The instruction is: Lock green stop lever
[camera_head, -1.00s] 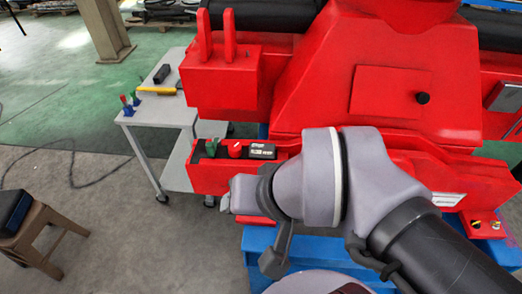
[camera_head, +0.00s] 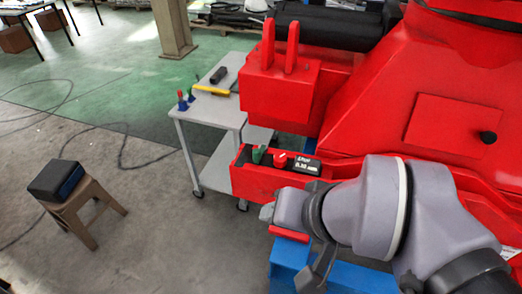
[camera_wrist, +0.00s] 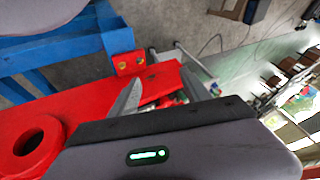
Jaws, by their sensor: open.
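The green stop lever (camera_head: 258,155) stands up at the left end of a recessed panel in the red machine's low front box (camera_head: 262,181). A red knob (camera_head: 281,160) is just right of it. My gripper (camera_head: 267,213) is in front of and below this box in the head view, apart from the lever. In the wrist view, my gripper (camera_wrist: 160,92) has its two grey fingers spread, with the red box and its dark recess seen between and beyond them. The green lever is too small there to make out surely. The gripper holds nothing visible.
A grey trolley (camera_head: 212,112) with small tools stands behind the box. A wooden stool (camera_head: 85,207) with a dark case stands at left. Blue framework (camera_head: 290,262) lies below the gripper. The floor between stool and trolley is mostly clear.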

